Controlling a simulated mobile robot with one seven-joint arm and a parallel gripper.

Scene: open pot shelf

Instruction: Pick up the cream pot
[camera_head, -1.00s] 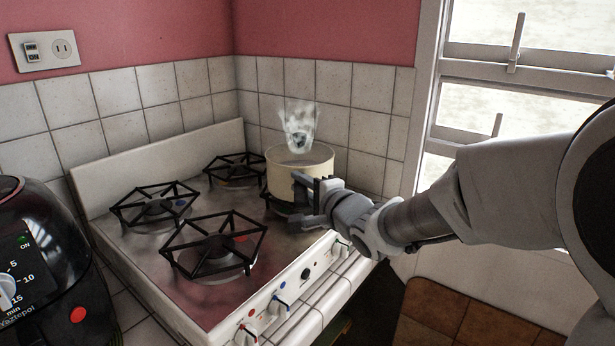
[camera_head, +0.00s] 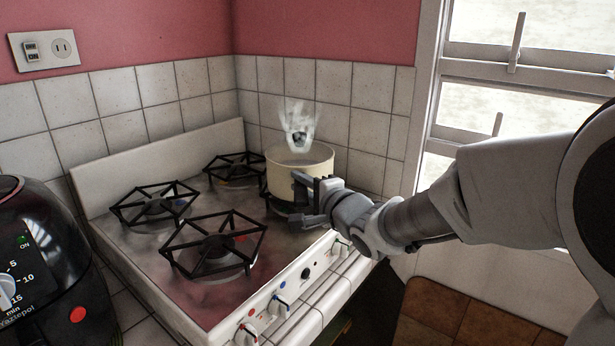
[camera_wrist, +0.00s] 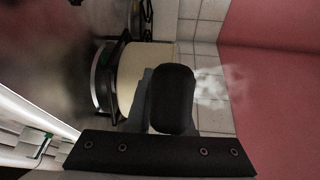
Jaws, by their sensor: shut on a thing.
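The cream pot (camera_head: 285,171) sits upright at the back right burner of the stove, with pale steam (camera_head: 299,122) above it. In the wrist view the cream pot (camera_wrist: 145,68) shows sideways, partly behind a dark rounded part that looks like its handle (camera_wrist: 173,98). My gripper (camera_head: 305,192) is at the pot's near right side and is shut on the pot's handle. The fingers and the handle hide much of each other. I cannot tell whether the pot's base is touching the burner grate.
The white stove (camera_head: 135,262) has several black burner grates, such as the front one (camera_head: 215,245), and knobs along its front edge. A black appliance (camera_head: 45,260) stands at the left. Tiled walls close off the back, and a window (camera_head: 530,60) is at the right.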

